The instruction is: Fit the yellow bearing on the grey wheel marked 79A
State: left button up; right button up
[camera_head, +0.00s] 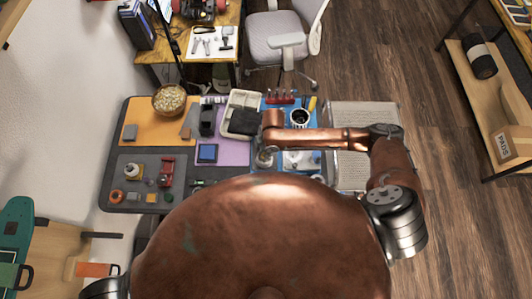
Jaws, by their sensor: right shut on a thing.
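My right gripper (266,157) hangs below the copper forearm over the workbench, just beyond my body. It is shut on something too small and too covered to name. I cannot pick out the yellow bearing; a tiny yellowish piece (151,197) lies on the grey mat at the left, too small to identify. Small wheel-like parts lie there too: a pale one (132,170) and an orange one (117,196). No 79A marking is readable. My left gripper is not in view.
The workbench holds a red part (167,170) on the grey mat (123,180), a bowl (169,99), a pale tray (242,100) and a dark cup (300,117). A grey chair (279,36) stands behind. My body hides the bench's near side.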

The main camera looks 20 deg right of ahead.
jog(key=shift+s+f, duration=0.2)
jog(key=shift+f, duration=0.1)
jog(key=o, duration=1.2)
jog(key=shift+c, duration=0.2)
jog(key=shift+o, duration=0.6)
